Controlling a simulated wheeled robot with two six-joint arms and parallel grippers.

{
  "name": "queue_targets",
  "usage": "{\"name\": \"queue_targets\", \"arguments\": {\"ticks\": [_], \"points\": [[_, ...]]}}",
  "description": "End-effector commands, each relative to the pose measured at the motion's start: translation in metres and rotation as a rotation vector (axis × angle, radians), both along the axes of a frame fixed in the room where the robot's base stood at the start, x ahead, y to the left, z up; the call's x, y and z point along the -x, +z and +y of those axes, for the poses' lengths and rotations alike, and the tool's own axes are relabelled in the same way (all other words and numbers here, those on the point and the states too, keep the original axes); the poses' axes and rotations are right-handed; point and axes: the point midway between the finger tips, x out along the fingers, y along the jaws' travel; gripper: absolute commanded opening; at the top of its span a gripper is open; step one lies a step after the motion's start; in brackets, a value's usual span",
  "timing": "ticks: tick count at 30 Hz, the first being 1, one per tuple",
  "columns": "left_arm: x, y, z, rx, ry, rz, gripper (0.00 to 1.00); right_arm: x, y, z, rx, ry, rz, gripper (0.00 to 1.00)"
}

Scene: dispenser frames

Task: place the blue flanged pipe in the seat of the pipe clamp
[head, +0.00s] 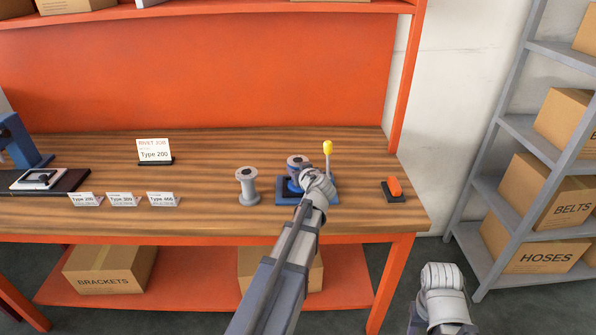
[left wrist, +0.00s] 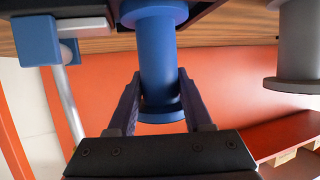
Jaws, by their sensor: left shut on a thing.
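The blue flanged pipe (left wrist: 157,55) stands upright between the fingers of my left gripper (left wrist: 160,112), which is shut on it close to one flange. In the head view the pipe (head: 297,163) shows just past my left wrist, at the pipe clamp. The clamp has a blue base (head: 327,196) and an upright lever with a yellow knob (head: 327,148). A blue clamp block (left wrist: 37,40) shows in the left wrist view. My wrist hides much of the clamp, and I cannot tell whether the pipe touches the seat. My right gripper's fingers are not in view.
A grey flanged spool (head: 247,187) stands on the bench just left of the clamp. An orange switch on a dark base (head: 394,190) lies to the right. Sign cards (head: 122,199) and a dark fixture (head: 45,180) are farther left. The shelf unit (head: 484,170) stands right of the bench.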

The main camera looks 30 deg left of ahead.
Motion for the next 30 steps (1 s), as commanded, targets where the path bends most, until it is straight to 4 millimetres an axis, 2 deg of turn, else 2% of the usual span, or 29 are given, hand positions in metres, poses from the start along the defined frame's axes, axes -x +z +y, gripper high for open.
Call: {"name": "queue_targets", "arguments": {"ticks": [2, 3, 10, 20, 23, 30], "points": [[0.000, -0.003, 0.000, -0.001, -0.001, 0.000, 0.00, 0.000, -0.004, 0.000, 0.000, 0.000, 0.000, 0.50], [0.000, -0.003, 0.000, 0.000, 0.000, 0.000, 0.53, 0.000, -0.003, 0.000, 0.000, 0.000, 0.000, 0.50], [0.000, -0.002, 0.000, 0.000, 0.000, 0.000, 0.79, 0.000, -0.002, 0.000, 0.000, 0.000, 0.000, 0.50], [0.000, 0.002, 0.000, 0.000, 0.000, 0.000, 0.80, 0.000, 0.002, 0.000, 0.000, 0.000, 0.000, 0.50], [0.009, 0.007, -0.009, 0.000, -0.002, 0.000, 0.80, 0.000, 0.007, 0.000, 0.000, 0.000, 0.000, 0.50], [0.042, 0.026, -0.043, 0.000, -0.003, 0.000, 0.80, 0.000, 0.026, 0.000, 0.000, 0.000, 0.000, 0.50]]}}
